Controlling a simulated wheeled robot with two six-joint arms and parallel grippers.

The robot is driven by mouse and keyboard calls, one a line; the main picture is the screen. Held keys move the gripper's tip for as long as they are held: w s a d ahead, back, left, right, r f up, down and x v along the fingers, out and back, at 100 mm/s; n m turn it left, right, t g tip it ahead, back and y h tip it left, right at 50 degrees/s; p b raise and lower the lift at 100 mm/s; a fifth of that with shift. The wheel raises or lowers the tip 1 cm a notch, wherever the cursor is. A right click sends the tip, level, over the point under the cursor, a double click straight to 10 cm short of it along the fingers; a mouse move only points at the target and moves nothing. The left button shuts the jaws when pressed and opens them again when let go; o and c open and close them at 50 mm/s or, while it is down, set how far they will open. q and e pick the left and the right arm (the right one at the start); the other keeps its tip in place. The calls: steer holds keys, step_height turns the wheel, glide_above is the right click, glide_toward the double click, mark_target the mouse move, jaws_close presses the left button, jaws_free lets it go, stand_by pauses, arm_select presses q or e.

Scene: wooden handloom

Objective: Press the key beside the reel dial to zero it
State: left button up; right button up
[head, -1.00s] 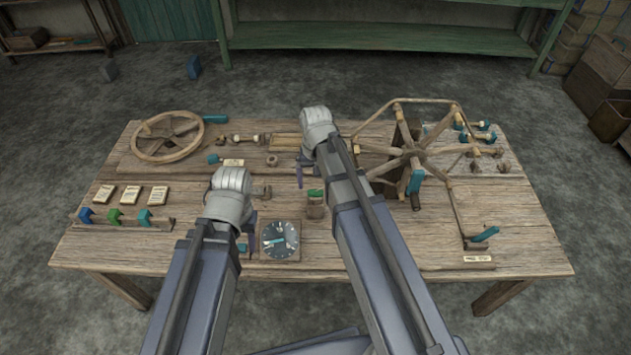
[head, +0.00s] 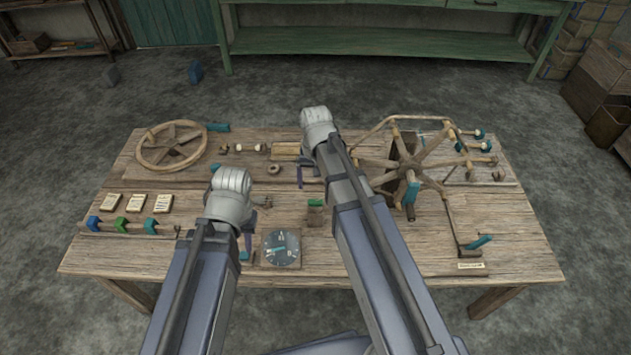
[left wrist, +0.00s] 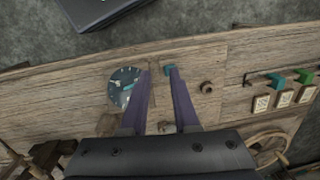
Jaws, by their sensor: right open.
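The reel dial (head: 281,248) is a dark round face with pale marks on a square wooden plate near the table's front edge. It also shows in the left wrist view (left wrist: 125,86). A small teal key (head: 245,250) is just left of the dial in the head view, partly hidden by my left gripper. My right gripper (head: 312,178) is open and empty, over the table's middle.
A spoked wooden reel (head: 408,163) with a crank stands right of my right arm. A wooden wheel (head: 171,146) lies at the back left. Cards (head: 136,203) and coloured blocks (head: 121,226) line the left side. A small box with a green top (head: 315,213) stands behind the dial.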

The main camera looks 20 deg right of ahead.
arm_select(q)
jaws_close()
stand_by(1.4)
